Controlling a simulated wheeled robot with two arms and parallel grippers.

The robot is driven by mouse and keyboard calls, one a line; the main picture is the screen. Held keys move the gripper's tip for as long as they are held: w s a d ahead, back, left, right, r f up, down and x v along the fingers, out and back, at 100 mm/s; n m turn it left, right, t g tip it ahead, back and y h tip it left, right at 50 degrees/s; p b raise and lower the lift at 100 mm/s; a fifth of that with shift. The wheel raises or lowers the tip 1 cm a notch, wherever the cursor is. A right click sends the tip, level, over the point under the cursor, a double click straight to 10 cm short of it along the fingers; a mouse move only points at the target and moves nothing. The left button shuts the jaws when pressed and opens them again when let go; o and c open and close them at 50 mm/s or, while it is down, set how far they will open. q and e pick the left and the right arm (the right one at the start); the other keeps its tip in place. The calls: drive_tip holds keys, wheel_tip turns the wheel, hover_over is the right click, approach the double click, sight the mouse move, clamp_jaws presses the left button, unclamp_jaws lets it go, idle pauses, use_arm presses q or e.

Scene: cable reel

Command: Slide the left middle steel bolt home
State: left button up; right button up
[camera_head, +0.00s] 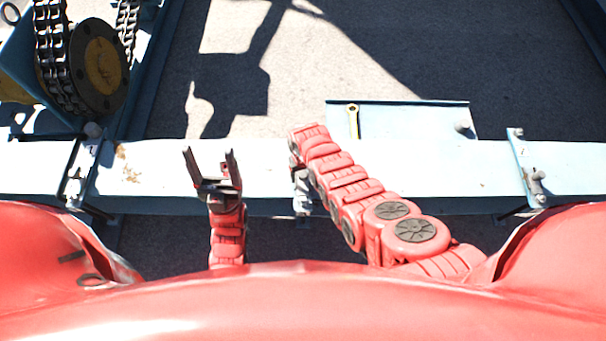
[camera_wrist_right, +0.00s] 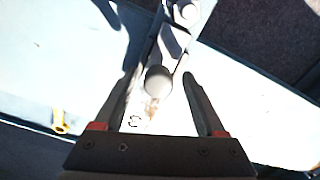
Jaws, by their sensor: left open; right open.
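A grey steel bolt (camera_head: 302,205) sits at the front edge of the pale beam, near the middle of the head view. In the right wrist view its rounded knob (camera_wrist_right: 158,82) lies between my right gripper's fingers. My right gripper (camera_wrist_right: 160,90) is open there, with a finger on each side of the knob; I cannot tell whether either touches it. In the head view the right arm hides much of this bolt. My left gripper (camera_head: 209,160) is open and empty over the beam, left of that bolt, fingers pointing away from me.
The pale beam (camera_head: 420,180) runs across the view. More bolt fittings sit at its left (camera_head: 74,176) and right (camera_head: 537,184). A yellow wrench (camera_head: 353,120) lies on a plate behind the beam. A chain-wrapped drum (camera_head: 98,66) stands at the back left.

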wheel_tip(320, 180, up, 3)
drive_tip(key=shift+f+p, duration=0.1)
drive_tip(key=shift+p, duration=0.4)
drive_tip(key=shift+r, duration=0.35)
wheel_tip(320, 180, up, 14)
drive_tip(key=shift+f, duration=0.25)
